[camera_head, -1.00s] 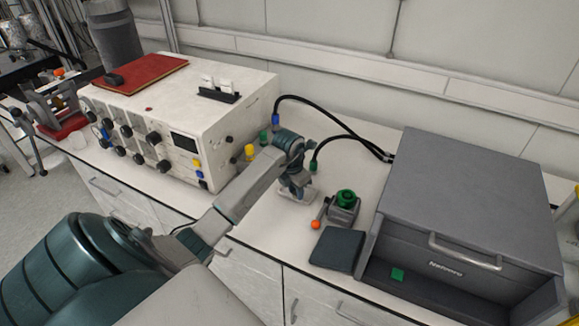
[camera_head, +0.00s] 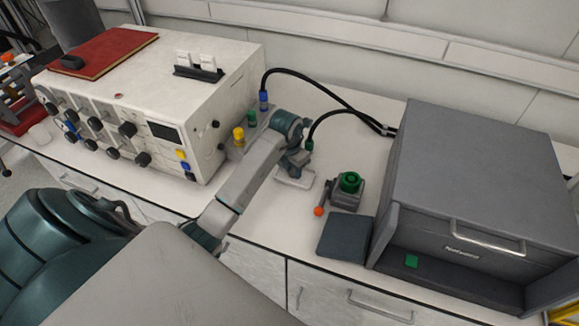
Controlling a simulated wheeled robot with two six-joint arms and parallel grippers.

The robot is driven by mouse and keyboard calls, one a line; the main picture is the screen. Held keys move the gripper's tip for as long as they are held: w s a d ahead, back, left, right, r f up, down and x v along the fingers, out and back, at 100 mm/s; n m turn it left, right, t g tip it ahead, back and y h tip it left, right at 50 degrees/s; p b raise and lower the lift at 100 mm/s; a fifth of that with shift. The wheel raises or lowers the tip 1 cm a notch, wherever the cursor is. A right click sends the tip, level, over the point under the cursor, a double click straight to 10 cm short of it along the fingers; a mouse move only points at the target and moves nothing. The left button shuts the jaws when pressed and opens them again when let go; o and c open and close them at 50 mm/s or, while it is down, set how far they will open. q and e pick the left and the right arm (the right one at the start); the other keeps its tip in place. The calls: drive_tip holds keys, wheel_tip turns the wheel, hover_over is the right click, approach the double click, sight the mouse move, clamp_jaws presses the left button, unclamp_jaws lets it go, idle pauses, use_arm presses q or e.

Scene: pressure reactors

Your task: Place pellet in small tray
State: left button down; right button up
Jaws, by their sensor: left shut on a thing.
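My left arm reaches across the bench, and my left gripper (camera_head: 293,169) points down over a small pale tray (camera_head: 301,181). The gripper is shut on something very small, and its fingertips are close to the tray. The held thing is too small and too hidden to make out, so I cannot see the pellet clearly. I cannot tell whether the fingertips touch the tray. My right gripper is not in view.
Right of the tray stands a grey fixture with a green round top (camera_head: 349,182) and an orange ball (camera_head: 318,211). A dark flat pad (camera_head: 345,238) lies in front. A large grey box (camera_head: 480,170) fills the right, and a white control unit (camera_head: 150,90) the left. Black cables arch behind.

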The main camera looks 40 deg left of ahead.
use_arm(q)
drive_tip(key=shift+d, duration=0.35)
drive_tip(key=shift+s+d, duration=0.1)
drive_tip(key=shift+d, duration=0.05)
drive_tip(key=c, duration=1.6)
unclamp_jaws()
drive_tip(key=o, duration=0.4)
drive_tip(key=shift+a+f, duration=0.15)
drive_tip(key=shift+a, duration=0.1)
drive_tip(key=shift+o, duration=0.2)
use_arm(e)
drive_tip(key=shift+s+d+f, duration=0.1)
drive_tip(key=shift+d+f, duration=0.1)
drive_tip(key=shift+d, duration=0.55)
use_arm(q)
drive_tip(key=shift+d, duration=0.1)
drive_tip(key=shift+r, duration=0.2)
